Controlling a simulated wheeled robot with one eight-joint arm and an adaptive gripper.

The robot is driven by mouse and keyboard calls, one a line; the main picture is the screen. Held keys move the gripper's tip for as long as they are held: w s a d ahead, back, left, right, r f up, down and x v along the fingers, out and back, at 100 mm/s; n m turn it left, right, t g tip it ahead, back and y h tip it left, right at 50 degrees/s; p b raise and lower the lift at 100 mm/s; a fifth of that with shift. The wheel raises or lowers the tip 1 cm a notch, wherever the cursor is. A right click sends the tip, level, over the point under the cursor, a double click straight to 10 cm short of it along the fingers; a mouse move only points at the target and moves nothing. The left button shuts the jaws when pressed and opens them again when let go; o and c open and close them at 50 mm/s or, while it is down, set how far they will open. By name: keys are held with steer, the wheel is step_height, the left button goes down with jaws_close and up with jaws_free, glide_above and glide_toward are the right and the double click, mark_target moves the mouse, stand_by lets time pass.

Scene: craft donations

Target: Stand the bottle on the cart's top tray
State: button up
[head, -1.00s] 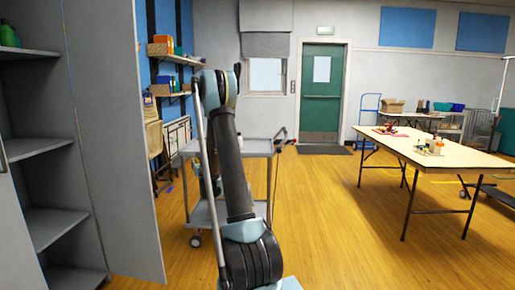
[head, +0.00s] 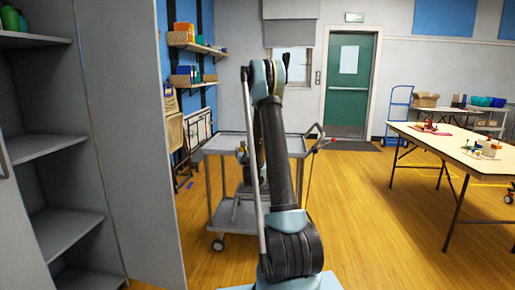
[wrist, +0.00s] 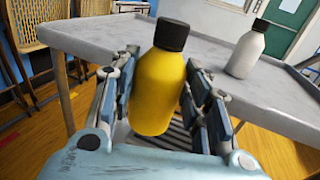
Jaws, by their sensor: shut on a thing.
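A yellow bottle (wrist: 160,92) with a black cap stands roughly upright between the fingers of my gripper (wrist: 162,78) in the wrist view. My gripper is shut on it. The cart's grey top tray (wrist: 100,38) lies just beyond the bottle; I cannot tell whether the bottle's base is above or beside it. The cart (head: 214,146) also shows in the head view, behind my arm. My arm hides the yellow bottle and most of my gripper there.
A white bottle (wrist: 245,54) with a dark cap stands on the tray at the right. An open cabinet (head: 60,145) is close on the left. A table (head: 440,138) with small items stands at the right. Wood floor between is clear.

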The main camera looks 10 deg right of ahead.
steer(key=shift+d, duration=0.35)
